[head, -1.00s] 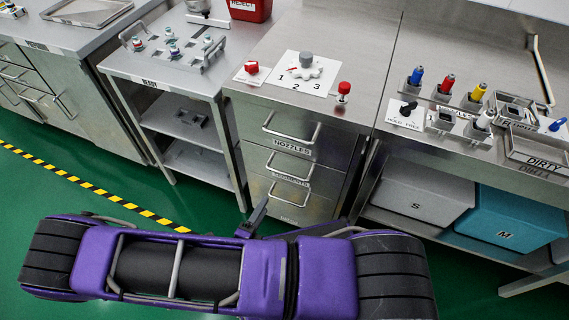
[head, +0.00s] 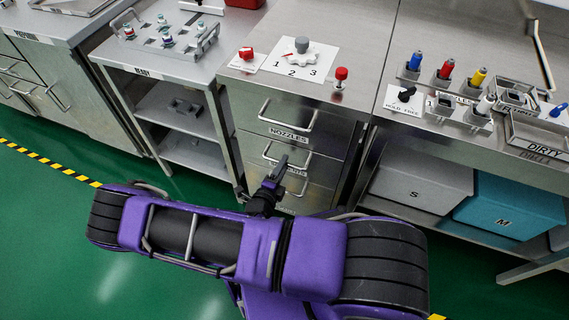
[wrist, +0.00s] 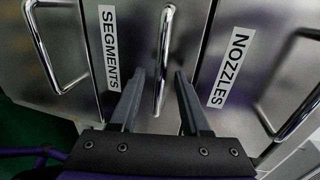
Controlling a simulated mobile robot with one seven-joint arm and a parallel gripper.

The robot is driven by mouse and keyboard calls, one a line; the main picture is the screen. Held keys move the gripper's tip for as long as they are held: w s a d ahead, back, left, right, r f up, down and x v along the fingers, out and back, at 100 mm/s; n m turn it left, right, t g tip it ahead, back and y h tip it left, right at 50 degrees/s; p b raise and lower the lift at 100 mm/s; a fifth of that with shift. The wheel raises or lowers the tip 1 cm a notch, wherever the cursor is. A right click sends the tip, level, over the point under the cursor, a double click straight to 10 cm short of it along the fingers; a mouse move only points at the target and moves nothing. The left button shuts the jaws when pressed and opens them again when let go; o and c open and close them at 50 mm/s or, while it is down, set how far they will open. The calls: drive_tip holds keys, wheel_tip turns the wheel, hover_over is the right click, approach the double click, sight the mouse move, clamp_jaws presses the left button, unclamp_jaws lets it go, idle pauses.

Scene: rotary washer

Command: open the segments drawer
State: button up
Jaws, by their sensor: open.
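The segments drawer (head: 322,167) is the middle drawer of the steel cabinet and looks shut. Its bar handle (wrist: 164,50) is in the middle of the wrist view, with the SEGMENTS label (wrist: 109,48) to its left. In the head view my gripper (head: 279,166) is in front of this drawer and hides part of its handle and label. In the wrist view my gripper (wrist: 160,74) is open, with one finger on each side of the handle's line. Nothing is held. I cannot tell whether the fingers touch the bar or how deep they reach.
The nozzles drawer (head: 250,122) is above, with its own handle (wrist: 290,112) and label (wrist: 231,67). A lower drawer's handle (wrist: 50,50) is at left in the wrist view. An open-shelved table (head: 180,75) stands left; grey and teal bins (head: 510,207) sit right.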

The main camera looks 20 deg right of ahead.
drive_tip(key=shift+x, duration=1)
drive_tip(key=shift+c, duration=0.2)
clamp_jaws()
drive_tip(key=shift+a, duration=0.1)
idle(0.5)
